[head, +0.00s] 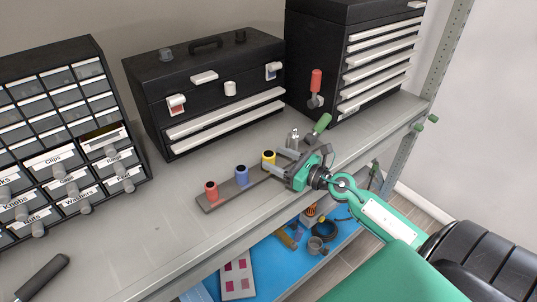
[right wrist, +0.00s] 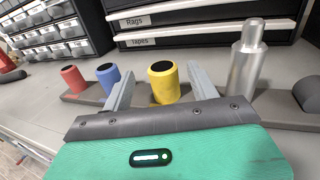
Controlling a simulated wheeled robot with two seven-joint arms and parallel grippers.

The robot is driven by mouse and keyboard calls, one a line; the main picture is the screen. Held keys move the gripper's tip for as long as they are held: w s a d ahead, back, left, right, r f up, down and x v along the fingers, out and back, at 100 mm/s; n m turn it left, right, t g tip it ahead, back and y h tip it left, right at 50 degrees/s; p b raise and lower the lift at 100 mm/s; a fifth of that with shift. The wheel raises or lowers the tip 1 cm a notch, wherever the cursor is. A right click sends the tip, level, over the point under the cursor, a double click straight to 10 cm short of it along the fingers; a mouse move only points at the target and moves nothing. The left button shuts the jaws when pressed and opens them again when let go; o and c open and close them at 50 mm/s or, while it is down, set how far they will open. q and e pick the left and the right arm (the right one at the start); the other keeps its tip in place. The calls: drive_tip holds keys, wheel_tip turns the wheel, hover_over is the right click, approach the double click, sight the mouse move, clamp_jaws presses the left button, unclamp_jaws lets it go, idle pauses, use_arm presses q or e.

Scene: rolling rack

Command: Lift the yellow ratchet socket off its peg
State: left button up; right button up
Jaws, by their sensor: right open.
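In the right wrist view the yellow socket (right wrist: 164,83) shows between the two fingers of my right gripper (right wrist: 160,85). The fingers are open, with a gap visible on each side of the socket. In the head view my right gripper (head: 282,162) reaches in from the right at socket height. A blue socket (head: 241,174) and a red socket (head: 211,190) stand on the same strip to the left. My left gripper is not in view.
A silver metal piece (right wrist: 246,60) stands close to the right of the right finger. A green-handled tool (head: 320,124) lies behind the gripper. Black toolbox (head: 160,90) and drawer cabinets line the shelf's back.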

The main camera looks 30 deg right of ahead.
sight(274, 157)
drive_tip(key=shift+w+a, duration=0.1)
drive_tip(key=shift+w, duration=0.2)
drive_tip(key=shift+w+a+p, duration=0.1)
drive_tip(key=shift+w+p, duration=0.2)
drive_tip(key=shift+w, duration=0.05)
drive_tip(key=p+x, duration=0.1)
drive_tip(key=x, duration=0.2)
drive_tip(key=shift+w, duration=0.1)
drive_tip(key=shift+w+a+f+p, duration=0.2)
drive_tip(key=shift+w+p, duration=0.1)
drive_tip(key=shift+w, duration=0.2)
drive_tip(key=c, duration=1.1)
